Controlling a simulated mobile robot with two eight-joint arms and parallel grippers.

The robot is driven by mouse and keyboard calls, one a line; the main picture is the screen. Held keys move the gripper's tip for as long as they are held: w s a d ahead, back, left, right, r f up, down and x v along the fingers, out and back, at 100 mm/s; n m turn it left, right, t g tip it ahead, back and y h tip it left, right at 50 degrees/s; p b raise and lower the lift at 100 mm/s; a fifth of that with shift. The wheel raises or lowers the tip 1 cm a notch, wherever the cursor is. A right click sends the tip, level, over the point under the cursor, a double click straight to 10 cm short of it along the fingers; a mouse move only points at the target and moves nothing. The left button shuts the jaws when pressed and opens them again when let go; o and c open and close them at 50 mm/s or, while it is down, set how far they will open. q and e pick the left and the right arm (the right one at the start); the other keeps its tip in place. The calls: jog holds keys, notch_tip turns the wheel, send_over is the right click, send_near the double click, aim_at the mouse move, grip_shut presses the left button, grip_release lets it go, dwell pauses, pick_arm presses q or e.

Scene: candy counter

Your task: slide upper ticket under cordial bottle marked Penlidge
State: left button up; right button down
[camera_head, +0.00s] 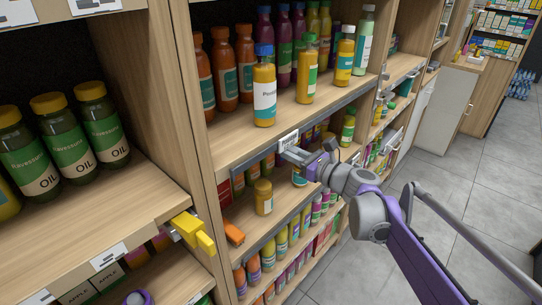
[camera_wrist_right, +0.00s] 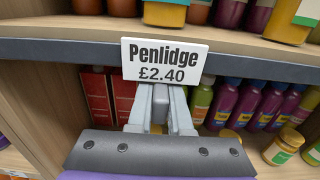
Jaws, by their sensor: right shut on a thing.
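The cordial bottle (camera_head: 265,103), orange with a blue cap and a white label starting "Penl", stands upright near the front of the upper shelf. The upper ticket (camera_head: 288,140) is a white card on that shelf's grey front rail. In the right wrist view the ticket (camera_wrist_right: 165,62) reads "Penlidge £2.40". My right gripper (camera_head: 290,153) is shut on the ticket's lower edge; its fingers (camera_wrist_right: 162,105) show just below the card. In the right wrist view an orange bottle base (camera_wrist_right: 165,13) stands directly above the ticket. My left gripper is not in view.
The lower shelf (camera_head: 245,225) holds jars and bottles under the rail. A yellow object (camera_head: 192,232) juts from the left unit's front. The floor (camera_head: 485,165) at right is clear.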

jog(key=c, duration=0.8)
grip_release()
jog(key=shift+c, duration=0.2)
jog(key=v, duration=1)
jog(key=shift+s+d, duration=0.25)
jog(key=shift+s, duration=0.05)
